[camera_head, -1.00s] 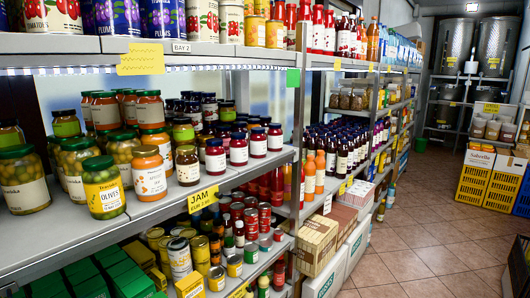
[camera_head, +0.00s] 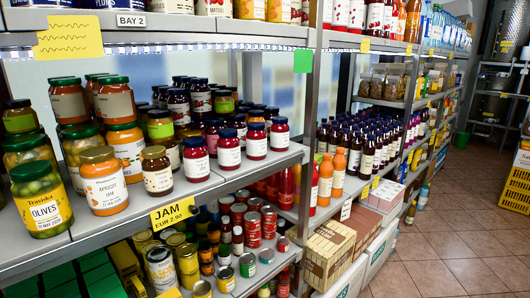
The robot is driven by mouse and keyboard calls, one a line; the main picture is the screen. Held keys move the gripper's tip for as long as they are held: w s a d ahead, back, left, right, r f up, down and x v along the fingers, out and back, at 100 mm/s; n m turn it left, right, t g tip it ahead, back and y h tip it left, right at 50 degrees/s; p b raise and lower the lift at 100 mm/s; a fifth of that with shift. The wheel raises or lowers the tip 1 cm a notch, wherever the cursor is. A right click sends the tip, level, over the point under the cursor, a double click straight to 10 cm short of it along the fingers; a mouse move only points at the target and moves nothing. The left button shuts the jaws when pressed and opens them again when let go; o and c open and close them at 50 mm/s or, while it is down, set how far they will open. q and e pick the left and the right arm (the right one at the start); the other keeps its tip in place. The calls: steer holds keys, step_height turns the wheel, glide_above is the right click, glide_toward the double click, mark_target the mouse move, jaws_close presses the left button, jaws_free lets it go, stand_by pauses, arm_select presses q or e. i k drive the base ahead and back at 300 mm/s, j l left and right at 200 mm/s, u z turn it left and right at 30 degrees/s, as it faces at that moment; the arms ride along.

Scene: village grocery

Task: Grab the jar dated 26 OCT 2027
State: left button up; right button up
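Jars stand on the shelf (camera_head: 150,212) at the left. At its front are an olives jar (camera_head: 42,212) with a green lid, an orange apricot jam jar (camera_head: 104,188) with a brown lid, and a small dark-lidded jar (camera_head: 157,178) with a cream label. Red jars with dark blue lids follow to the right, such as one front jar (camera_head: 196,162) and another (camera_head: 229,152). More jars stand behind, partly hidden. The date print is too small to read surely, so I cannot tell which jar bears 26 OCT 2027. Neither gripper is in view.
An upper shelf (camera_head: 190,41) with cans overhangs the jars. Cans (camera_head: 185,262) stand below. A metal post (camera_head: 309,120) bounds the bay at right. The tiled aisle floor (camera_head: 440,262) is clear.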

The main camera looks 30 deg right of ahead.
mark_target(256, 134)
steer(key=i+l, duration=0.1)
steer(key=l, duration=0.25)
steer(key=i+l, duration=0.15)
steer(key=l, duration=0.2)
steer(key=i+l, duration=0.1)
steer(key=l, duration=0.25)
steer(key=i+l, duration=0.15)
steer(key=l, duration=0.2)
steer(key=i+l, duration=0.1)
steer(key=l, duration=0.25)
